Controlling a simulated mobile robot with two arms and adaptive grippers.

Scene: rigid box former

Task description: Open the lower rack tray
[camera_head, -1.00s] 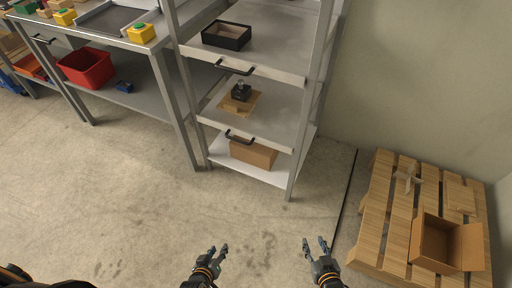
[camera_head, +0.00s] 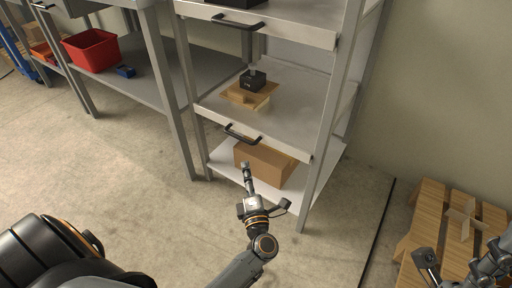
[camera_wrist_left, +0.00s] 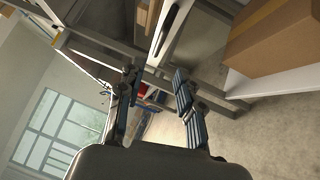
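The lower rack tray (camera_head: 290,132) is a grey shelf tray with a black bar handle (camera_head: 242,134) on its front edge. It looks pushed in, and carries a small black device (camera_head: 253,80) on brown cardboard pieces (camera_head: 250,97). My left gripper (camera_head: 266,185) is open and empty, in front of and below the handle, apart from it. In the left wrist view its two fingers (camera_wrist_left: 156,80) are spread, with a dark bar that looks like the handle (camera_wrist_left: 177,27) beyond them. My right gripper (camera_head: 427,262) is partly visible at the lower right; its opening is unclear.
The upper tray (camera_head: 290,35) with its own handle is above. A cardboard box (camera_head: 266,163) sits on the bottom shelf, close behind my left gripper. A workbench with a red bin (camera_head: 91,50) stands left; a wooden pallet (camera_head: 430,205) lies right. The floor in front is clear.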

